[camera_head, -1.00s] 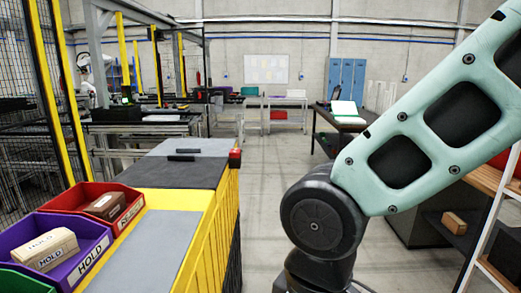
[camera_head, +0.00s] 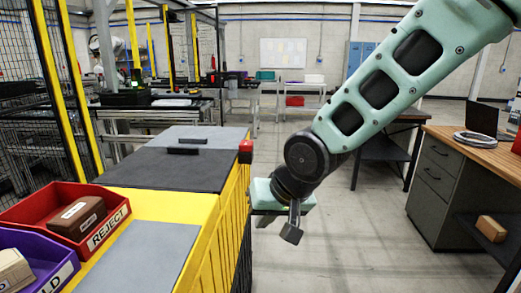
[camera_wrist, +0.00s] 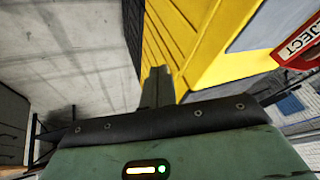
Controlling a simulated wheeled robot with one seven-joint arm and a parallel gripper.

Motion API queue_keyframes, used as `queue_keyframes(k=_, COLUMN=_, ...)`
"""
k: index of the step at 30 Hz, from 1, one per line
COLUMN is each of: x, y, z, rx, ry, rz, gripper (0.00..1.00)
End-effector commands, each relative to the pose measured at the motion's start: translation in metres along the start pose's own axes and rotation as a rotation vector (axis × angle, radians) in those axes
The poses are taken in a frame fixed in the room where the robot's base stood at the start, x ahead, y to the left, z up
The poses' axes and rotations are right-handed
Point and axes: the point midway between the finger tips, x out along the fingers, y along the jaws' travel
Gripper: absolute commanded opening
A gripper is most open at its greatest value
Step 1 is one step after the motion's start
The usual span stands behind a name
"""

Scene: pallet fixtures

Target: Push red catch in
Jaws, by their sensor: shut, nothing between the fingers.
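The catch is not seen in the wrist view.
A red REJECT bin (camera_head: 50,205) holding a brown box and a purple bin (camera_head: 50,270) with a light box stand at left. A wooden-topped desk (camera_head: 470,150) is at right. Open floor (camera_head: 335,240) lies between desk and fixture.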

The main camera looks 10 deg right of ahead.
Motion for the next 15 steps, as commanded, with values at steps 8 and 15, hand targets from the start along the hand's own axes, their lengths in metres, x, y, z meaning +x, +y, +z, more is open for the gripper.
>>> queue_keyframes(k=8, x=0.07, y=0.055, z=-0.145, rx=0.468, ry=0.364, rz=-0.199, gripper=0.0)
queue_keyframes(k=15, x=0.101, y=0.129, z=-0.242, rx=0.796, ry=0.586, rz=-0.527, gripper=0.0)
